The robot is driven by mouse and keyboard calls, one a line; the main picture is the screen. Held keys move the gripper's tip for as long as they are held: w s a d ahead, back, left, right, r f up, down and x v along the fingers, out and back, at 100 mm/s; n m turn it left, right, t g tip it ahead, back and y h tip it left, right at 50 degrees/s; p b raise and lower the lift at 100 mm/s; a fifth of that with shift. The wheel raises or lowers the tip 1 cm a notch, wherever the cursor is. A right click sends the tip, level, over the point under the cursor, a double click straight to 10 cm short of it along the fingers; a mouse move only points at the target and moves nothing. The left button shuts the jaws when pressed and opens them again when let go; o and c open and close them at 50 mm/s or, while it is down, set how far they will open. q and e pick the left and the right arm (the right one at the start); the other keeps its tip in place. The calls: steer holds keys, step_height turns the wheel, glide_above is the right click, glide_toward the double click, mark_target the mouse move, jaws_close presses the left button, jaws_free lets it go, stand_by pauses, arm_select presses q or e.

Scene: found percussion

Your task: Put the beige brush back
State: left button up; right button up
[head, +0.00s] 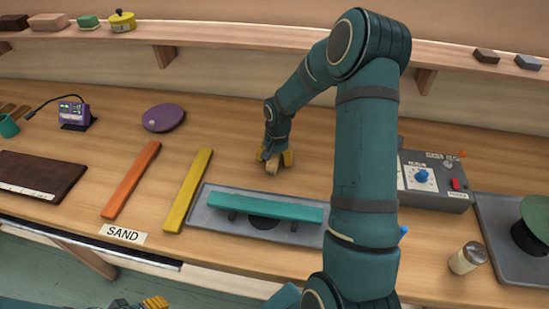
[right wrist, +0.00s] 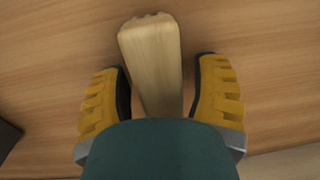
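The beige brush (right wrist: 152,58) shows in the right wrist view as a pale block running between the two yellow fingers. My right gripper (right wrist: 160,95) is open around it, with a narrow gap on each side between finger and brush. In the head view my right gripper (head: 275,163) is low over the workbench behind the teal bar, and it mostly hides the brush there. My left gripper (head: 140,304) is only partly visible at the bottom edge; its opening cannot be made out.
A teal bar (head: 275,208) lies across a grey tray (head: 208,214) in front. A yellow strip (head: 188,190) and an orange strip (head: 132,180) lie to the left. A purple disc (head: 163,118) is further back. A grey control box (head: 436,200) stands right of my arm.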

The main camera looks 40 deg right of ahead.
steer(key=shift+r, duration=0.2)
step_height(320, 180, up, 12)
steer(key=p, duration=0.1)
steer(key=shift+s+d+p, duration=0.25)
steer(key=shift+s+p, duration=0.05)
steer(key=shift+p, duration=0.05)
stand_by(0.5)
